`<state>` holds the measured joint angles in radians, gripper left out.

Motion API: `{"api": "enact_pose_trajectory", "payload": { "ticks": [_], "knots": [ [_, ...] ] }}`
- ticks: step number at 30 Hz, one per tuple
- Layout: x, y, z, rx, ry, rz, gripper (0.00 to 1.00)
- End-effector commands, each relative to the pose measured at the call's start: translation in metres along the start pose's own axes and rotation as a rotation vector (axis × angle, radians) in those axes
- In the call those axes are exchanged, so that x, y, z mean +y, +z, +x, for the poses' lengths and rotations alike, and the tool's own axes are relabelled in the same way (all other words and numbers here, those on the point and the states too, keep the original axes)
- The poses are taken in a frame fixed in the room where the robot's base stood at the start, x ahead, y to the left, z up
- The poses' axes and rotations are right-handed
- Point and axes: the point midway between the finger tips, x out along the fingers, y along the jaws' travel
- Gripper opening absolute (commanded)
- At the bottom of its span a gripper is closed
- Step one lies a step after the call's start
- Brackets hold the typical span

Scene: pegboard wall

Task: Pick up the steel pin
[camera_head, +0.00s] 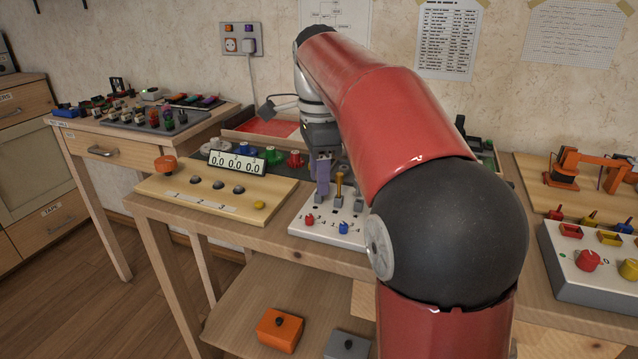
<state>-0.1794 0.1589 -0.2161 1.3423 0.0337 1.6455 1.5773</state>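My gripper (324,160) points down over a white board (320,235) on the wooden table, in the middle of the view. Its fingers are small and partly hidden, so I cannot tell whether they are open or shut. A purple upright piece (322,178) shows right below it; I cannot tell if it is touched. A brass-coloured upright piece (339,183) stands just right of that, in a grey holder. The board also has holes and red and blue knobs in front. I cannot clearly make out the steel pin; my arm covers the board's right side.
A wooden board with domed buttons (215,190) and a white counter display (237,161) lies left of the white board. A red tray (262,130) is behind. A grey control box (590,265) stands at right. Orange and grey boxes sit on the lower shelf.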

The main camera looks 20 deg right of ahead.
Motion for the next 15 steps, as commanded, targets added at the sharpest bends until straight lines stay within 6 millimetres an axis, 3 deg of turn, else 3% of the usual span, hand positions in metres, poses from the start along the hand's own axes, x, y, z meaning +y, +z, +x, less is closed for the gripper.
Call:
{"api": "enact_pose_trajectory", "payload": {
  "ticks": [8, 15],
  "knots": [
    [0.0, 0.0, 0.0029, 0.0, -0.002, -0.001, 0.39],
    [0.0, 0.0001, 0.0027, 0.0, -0.002, -0.001, 0.07]
  ]
}}
